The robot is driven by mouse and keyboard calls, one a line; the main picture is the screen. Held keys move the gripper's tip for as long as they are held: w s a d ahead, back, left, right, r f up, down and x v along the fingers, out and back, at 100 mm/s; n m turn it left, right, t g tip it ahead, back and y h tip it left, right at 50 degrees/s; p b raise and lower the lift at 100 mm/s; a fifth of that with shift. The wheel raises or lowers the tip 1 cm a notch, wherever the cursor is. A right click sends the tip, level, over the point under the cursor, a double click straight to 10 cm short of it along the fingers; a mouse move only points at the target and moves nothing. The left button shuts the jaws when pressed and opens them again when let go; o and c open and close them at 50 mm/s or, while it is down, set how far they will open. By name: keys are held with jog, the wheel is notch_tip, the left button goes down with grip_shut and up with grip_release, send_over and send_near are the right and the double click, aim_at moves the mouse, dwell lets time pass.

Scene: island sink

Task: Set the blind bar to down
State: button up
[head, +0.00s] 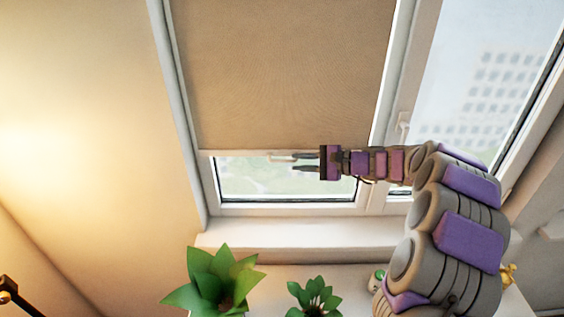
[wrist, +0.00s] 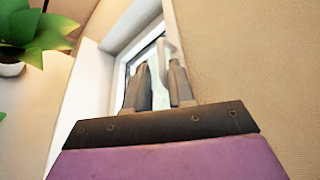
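The beige blind (head: 285,75) covers most of the left window, and its lower edge stops above a strip of bare glass. The pale blind bar (head: 240,153) runs along that lower edge. My gripper (head: 293,162) is at the bar, pointing left, with its two fingers apart. In the wrist view, my gripper (wrist: 160,70) also shows a gap between its fingers. A pale curved piece of the bar (wrist: 166,42) shows by the fingertips, close to the right finger. Whether it touches a finger cannot be told.
The window sill (head: 300,233) lies below. A large green plant (head: 212,282) and a smaller plant (head: 314,298) stand below the sill. A second window (head: 480,90) with a white handle (head: 403,124) is on the right. The wall at left is clear.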

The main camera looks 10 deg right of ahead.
aim_at(283, 162)
jog(key=x, duration=0.5)
jog(key=shift+a, duration=0.1)
jog(key=shift+w+f, duration=0.2)
jog(key=shift+w, duration=0.35)
jog(key=shift+a, duration=0.6)
jog(key=shift+c, duration=0.2)
jog(key=shift+a, duration=0.1)
jog(key=shift+c, duration=0.7)
jog(key=shift+d, duration=0.3)
grip_shut()
